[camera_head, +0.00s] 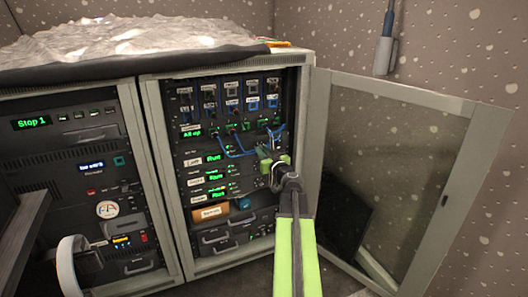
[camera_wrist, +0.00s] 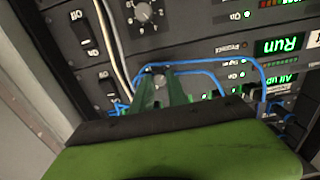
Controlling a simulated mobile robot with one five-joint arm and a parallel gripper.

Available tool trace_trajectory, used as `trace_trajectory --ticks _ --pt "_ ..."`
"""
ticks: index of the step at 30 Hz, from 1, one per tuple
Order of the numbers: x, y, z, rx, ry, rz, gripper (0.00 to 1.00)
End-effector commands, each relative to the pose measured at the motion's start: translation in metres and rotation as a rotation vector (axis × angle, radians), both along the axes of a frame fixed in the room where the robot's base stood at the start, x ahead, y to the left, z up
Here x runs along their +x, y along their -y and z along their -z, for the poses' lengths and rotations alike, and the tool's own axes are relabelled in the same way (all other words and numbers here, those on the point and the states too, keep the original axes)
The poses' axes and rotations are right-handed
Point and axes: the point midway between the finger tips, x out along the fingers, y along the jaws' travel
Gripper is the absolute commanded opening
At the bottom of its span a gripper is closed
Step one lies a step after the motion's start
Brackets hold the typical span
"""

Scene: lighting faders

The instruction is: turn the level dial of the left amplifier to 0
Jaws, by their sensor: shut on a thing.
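The left amplifier is the uppermost of the similar units showing green "Run" (camera_head: 212,158) in the rack, just below the "All up" unit. In the wrist view, which is upside down, its "Run" display (camera_wrist: 278,45) is at the right. My gripper (camera_head: 270,161) is at the right end of this row. Its green fingers (camera_wrist: 160,88) are shut on the level dial, which they hide, so its pointer and scale cannot be read.
Another dial (camera_wrist: 145,15) with a pale scale is on the neighbouring amplifier. Blue cables (camera_wrist: 208,72) loop close around my fingers. Black switches (camera_wrist: 80,25) are beside them. The cabinet's glass door (camera_head: 395,165) stands open on the right.

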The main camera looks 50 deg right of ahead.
Motion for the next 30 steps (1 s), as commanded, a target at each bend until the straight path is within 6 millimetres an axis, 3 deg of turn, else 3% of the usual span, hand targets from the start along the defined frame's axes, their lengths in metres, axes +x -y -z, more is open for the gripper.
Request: trace_trajectory --ticks 14,15,19,30 --pt "-0.0017 0.0017 0.0007 -0.014 -0.007 0.005 0.0" --pt "-0.0016 0.0017 0.0007 -0.014 -0.007 0.005 0.22" --pt "-0.0012 0.0014 0.0005 -0.013 -0.006 0.004 0.39" --pt "-0.0022 -0.0025 0.0001 -0.011 -0.005 0.001 0.41"
